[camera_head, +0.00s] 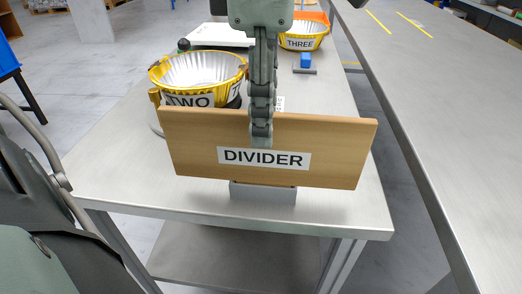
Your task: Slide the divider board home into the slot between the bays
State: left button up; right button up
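The divider board (330,150) is a wide wooden plank labelled DIVIDER. It stands upright at the table's near end, its lower edge at a small grey metal block (263,193). My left gripper (262,130) reaches down from above at the board's top middle, with one finger in front of its face. The other finger is hidden, so I cannot tell whether the gripper is shut on the board. The slot and bays are not clearly visible; the board and gripper hide part of the table behind. My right gripper is not in view.
Behind the board's left side stands a yellow fluted cup labelled TWO (198,74). A cup labelled THREE (304,37) is farther back, near a small blue block (306,61). A long metal counter (440,110) runs along the right, across a gap.

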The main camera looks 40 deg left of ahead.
pick_arm(q)
jog(key=shift+r+p, duration=3.35)
jog(key=shift+r, duration=1.2)
jog(key=shift+f, duration=0.1)
